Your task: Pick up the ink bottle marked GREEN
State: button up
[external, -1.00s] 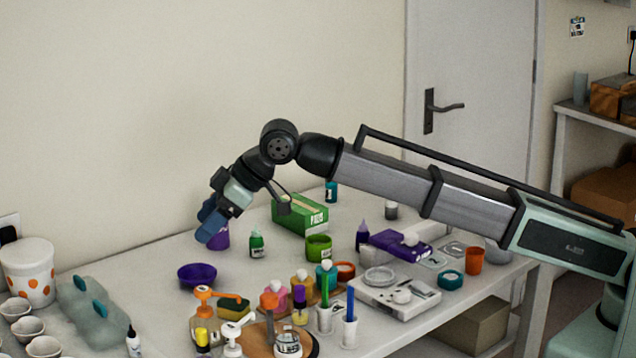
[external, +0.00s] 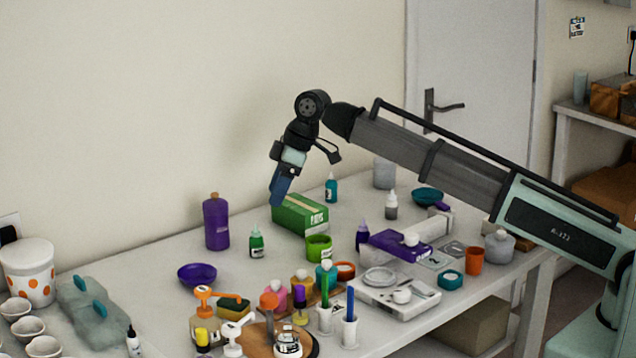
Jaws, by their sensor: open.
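The label's words are too small to read. My gripper (external: 276,198) is above and to the right of this bottle, pointing down just over the left end of the green box (external: 301,215). It is open, and I see nothing between its fingers. Other dropper bottles stand upright: a teal one (external: 331,189), a grey one (external: 391,206) and a purple one (external: 362,237).
A tall purple bottle (external: 216,223) stands left of the green bottle, and a purple bowl (external: 197,275) is in front. A green cup (external: 319,247) stands to the right. Pump bottles and pen holders crowd the front. The table's back left is clear.

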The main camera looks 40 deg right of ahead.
aim_at(258, 236)
jog(key=x, duration=1.3)
jog(key=c, duration=1.1)
jog(key=shift+r, duration=0.1)
